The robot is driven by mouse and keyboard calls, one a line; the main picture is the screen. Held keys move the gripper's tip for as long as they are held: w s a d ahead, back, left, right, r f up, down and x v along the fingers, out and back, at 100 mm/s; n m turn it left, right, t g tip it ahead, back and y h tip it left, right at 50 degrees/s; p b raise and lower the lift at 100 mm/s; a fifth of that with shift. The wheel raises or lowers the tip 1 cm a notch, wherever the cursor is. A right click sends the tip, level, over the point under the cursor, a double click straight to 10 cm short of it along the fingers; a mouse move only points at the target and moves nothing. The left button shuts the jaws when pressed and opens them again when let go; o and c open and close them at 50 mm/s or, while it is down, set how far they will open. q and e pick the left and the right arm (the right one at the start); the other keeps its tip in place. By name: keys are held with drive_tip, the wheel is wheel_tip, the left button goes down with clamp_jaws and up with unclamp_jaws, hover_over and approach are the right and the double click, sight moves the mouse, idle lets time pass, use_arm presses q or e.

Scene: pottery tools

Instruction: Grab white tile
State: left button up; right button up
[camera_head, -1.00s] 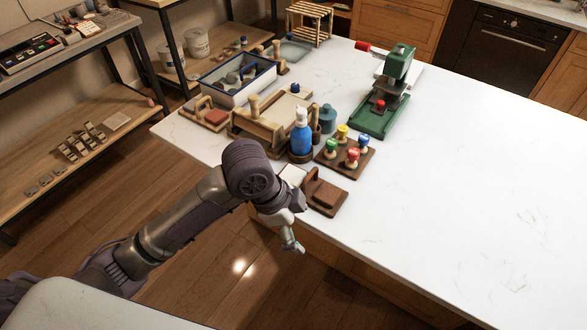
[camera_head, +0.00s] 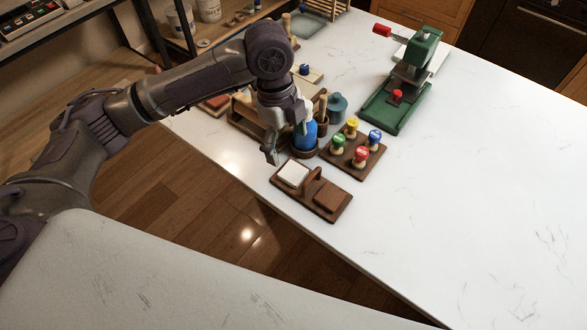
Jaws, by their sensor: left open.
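The white tile (camera_head: 293,173) lies on the left part of a dark brown wooden holder (camera_head: 322,211) near the table's front edge. A brown block (camera_head: 329,196) sits on the holder's right part, with an upright handle between the two. My left gripper (camera_head: 272,156) is above and just left of the tile, pointing down, apart from it as far as I can see. It is open with nothing visible in it; its fingers show only partly. My right gripper is not in view.
A blue bottle (camera_head: 306,137) stands right behind my left gripper. A stamp board (camera_head: 368,168) with several coloured knobs is close behind the holder. A green press (camera_head: 404,84) stands farther back. The white tabletop (camera_head: 480,190) is clear to the right.

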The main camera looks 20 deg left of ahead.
use_arm(q)
hover_over(292, 172)
wheel_tip(292, 172, down, 4)
drive_tip(key=shift+a+f, duration=0.1)
drive_tip(key=shift+a, duration=0.05)
drive_tip(key=shift+f, duration=0.2)
drive_tip(key=shift+f+p, duration=0.8)
wheel_tip(292, 172, down, 3)
drive_tip(key=shift+w+f+p, duration=0.1)
drive_tip(key=shift+f+p, duration=0.05)
drive_tip(key=shift+p, duration=0.25)
drive_tip(key=shift+f, duration=0.2)
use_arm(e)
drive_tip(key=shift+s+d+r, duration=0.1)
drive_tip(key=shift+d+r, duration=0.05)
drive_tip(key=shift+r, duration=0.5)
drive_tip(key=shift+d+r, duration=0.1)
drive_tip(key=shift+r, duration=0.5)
use_arm(q)
drive_tip(key=shift+c, duration=1.1)
drive_tip(key=c, duration=1.1)
